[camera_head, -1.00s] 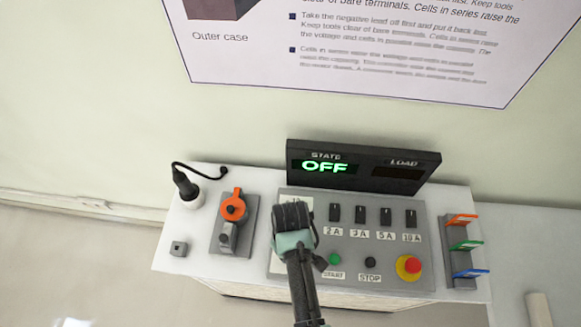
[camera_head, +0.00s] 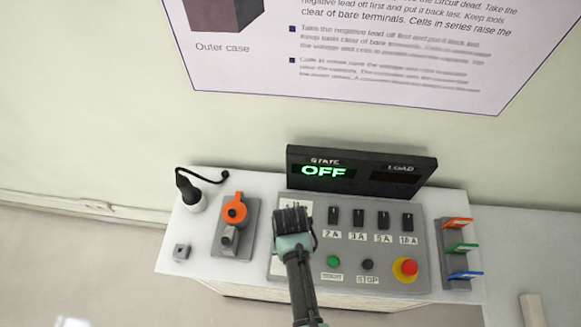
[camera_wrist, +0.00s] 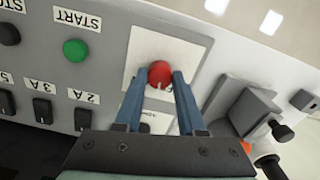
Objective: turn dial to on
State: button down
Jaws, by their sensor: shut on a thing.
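A red round dial (camera_wrist: 160,72) with a small white mark sits on a white plate (camera_wrist: 193,50) on the grey panel. In the wrist view my gripper (camera_wrist: 163,84) has its two blue fingers on either side of the dial, shut on it. In the head view my gripper (camera_head: 292,218) covers the dial, so the dial is hidden there. The state display (camera_head: 324,171) reads OFF in green. A label on the plate, between my fingers, is partly covered and I cannot read it.
Several black switches (camera_head: 358,218) lie right of my gripper. Below them are a green start button (camera_head: 333,261), a black stop button (camera_head: 367,264) and a red emergency button (camera_head: 405,268). An orange rotary handle (camera_head: 235,210) stands to the left.

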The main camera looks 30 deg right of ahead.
jog(key=m+p, duration=0.1)
jog(key=m, duration=0.4)
jog(key=shift+m, duration=0.3)
jog(key=m+p, duration=0.1)
jog(key=m, duration=0.4)
jog(key=shift+m, duration=0.3)
jog(key=c, duration=0.5)
grip_release()
jog(key=shift+r, duration=0.1)
notch_tip(320, 180, up, 13)
jog(key=b, duration=0.1)
dwell(0.6)
